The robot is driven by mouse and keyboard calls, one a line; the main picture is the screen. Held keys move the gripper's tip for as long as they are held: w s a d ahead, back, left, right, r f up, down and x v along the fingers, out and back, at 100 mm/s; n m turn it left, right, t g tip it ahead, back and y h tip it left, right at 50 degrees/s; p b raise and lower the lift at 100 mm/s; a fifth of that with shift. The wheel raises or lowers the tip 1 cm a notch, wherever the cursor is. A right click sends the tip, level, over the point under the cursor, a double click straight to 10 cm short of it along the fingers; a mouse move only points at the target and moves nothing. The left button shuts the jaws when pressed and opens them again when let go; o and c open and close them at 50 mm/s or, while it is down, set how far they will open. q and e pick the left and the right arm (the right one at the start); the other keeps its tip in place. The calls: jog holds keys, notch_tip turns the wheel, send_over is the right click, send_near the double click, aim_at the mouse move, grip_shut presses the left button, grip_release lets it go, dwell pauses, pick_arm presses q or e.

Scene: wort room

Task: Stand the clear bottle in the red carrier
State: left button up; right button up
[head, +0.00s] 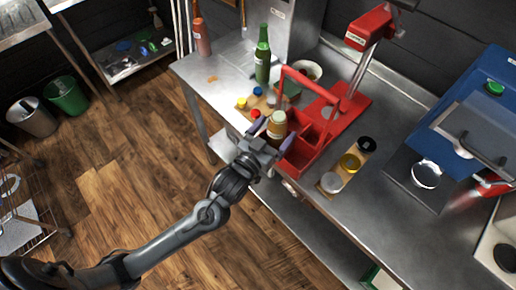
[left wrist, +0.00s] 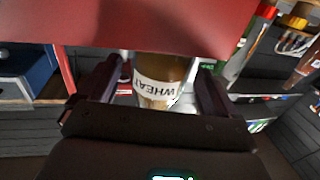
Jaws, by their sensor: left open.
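The clear bottle (head: 277,124), with amber contents and a pale label, is upright at the near left side of the red carrier (head: 325,133). In the left wrist view the bottle (left wrist: 158,90) shows its WHEAT label between my fingers. A red carrier wall (left wrist: 120,28) covers one end of it there, so its lower part appears to be inside the carrier. My left gripper (head: 272,134) is open, with a finger on each side of the bottle; a gap shows beside it. The bottle's base is hidden. My right gripper is not in view.
A green bottle (head: 262,58) and a reddish bottle (head: 201,35) stand behind. Coloured caps (head: 242,102) lie left of the carrier; a board with jars (head: 349,163) lies right. A red capping stand (head: 369,28) rises behind the carrier. A blue machine (head: 470,120) is at right.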

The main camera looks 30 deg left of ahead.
pick_arm(q)
jog(key=s+a, duration=0.1)
jog(key=s, duration=0.9)
jog(key=s+a+f+g+y, duration=0.1)
jog(key=s+a+f+g, duration=0.3)
jog(key=s+f+g, duration=1)
notch_tip(320, 180, down, 2)
jog(key=shift+s+a+f+m+y, duration=0.15)
jog(key=shift+s+m+y, duration=0.2)
jog(key=shift+s, duration=0.65)
notch_tip(320, 180, up, 27)
jog(key=p, duration=2.6)
jog(key=shift+f, duration=0.15)
